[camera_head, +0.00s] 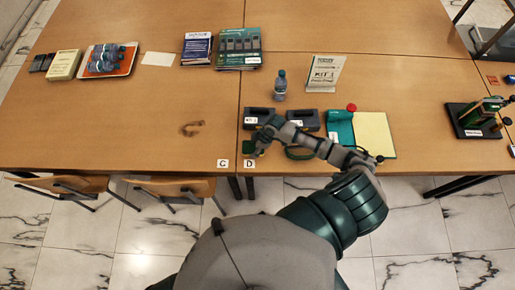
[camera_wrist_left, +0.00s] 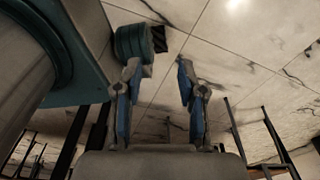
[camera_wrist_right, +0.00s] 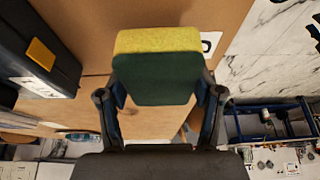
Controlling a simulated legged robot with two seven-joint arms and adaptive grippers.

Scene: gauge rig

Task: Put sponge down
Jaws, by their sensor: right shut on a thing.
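The sponge (camera_wrist_right: 155,75), yellow on one face and dark green on the other, is between the fingers of my right gripper (camera_wrist_right: 160,100) in the right wrist view. The gripper is shut on it. In the head view the sponge (camera_head: 250,147) shows as a small dark green patch near the table's front edge by the D label, and my right gripper (camera_head: 259,149) is beside it. I cannot tell whether the sponge touches the table. My left gripper (camera_wrist_left: 158,85) is open and empty in the left wrist view, above the tiled floor.
Dark grey boxes (camera_head: 259,117) stand just behind the right gripper. A bottle (camera_head: 281,85), a KIT sign (camera_head: 324,74) and a green and yellow pad (camera_head: 372,135) are further right. A brown curved item (camera_head: 192,128) lies left. Bare table (camera_head: 120,115) spreads left of the D label.

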